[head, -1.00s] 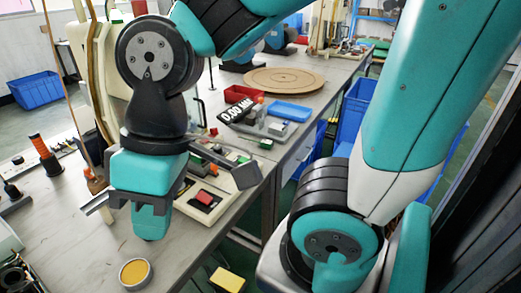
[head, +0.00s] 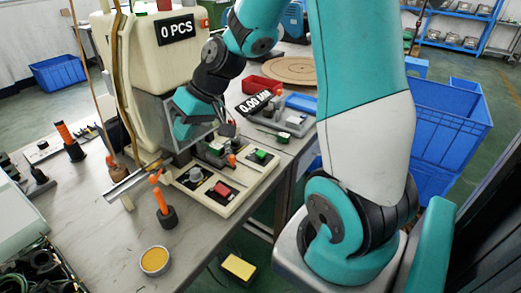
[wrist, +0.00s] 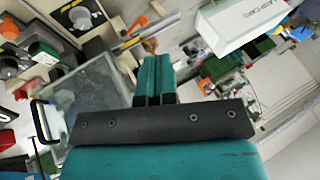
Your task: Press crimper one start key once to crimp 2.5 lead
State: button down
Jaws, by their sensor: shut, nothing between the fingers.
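The crimper (head: 150,70) is a cream machine with a black display reading 0 PCS (head: 177,30). At its foot is a cream control base (head: 232,196) with a red key (head: 222,189), a grey knob (head: 196,174) and green keys, one (head: 261,155) near the right edge and one (head: 215,149) nearer the machine. I cannot tell which is the start key. My gripper (head: 196,112) is beside the clear guard, above the back of the base; its fingertips are hard to make out there. In the wrist view the gripper (wrist: 154,66) is shut and empty. No lead can be made out.
Orange-handled tools (head: 161,200) stand left of the base, and a round tin (head: 155,261) lies in front. A 0.00 display (head: 254,102), a red tray (head: 263,85) and a blue tray (head: 301,102) lie beyond. Blue bins (head: 445,125) stand right of the table.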

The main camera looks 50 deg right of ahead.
jog(key=w+d+f+m+t+h+p, duration=0.1)
jog(key=w+d+f+m+t, duration=0.15)
jog(key=d, duration=0.65)
jog(key=w+d+f+m+t+h, duration=0.15)
jog(key=d+f, duration=0.25)
jog(key=d, duration=0.4)
jog(key=m+h+p, duration=0.1)
jog(key=m, duration=0.3)
send_over(262, 152)
notch_tip(262, 152, down, 4)
jog(key=shift+d+f+t, duration=0.1)
jog(key=shift+f+t, duration=0.1)
jog(key=shift+t, duration=0.2)
jog(key=shift+f, duration=0.15)
notch_tip(262, 152, down, 9)
jog(key=b, duration=0.6)
jog(key=shift+r, duration=0.2)
jog(key=shift+f+b, duration=0.4)
jog(key=shift+b, duration=0.2)
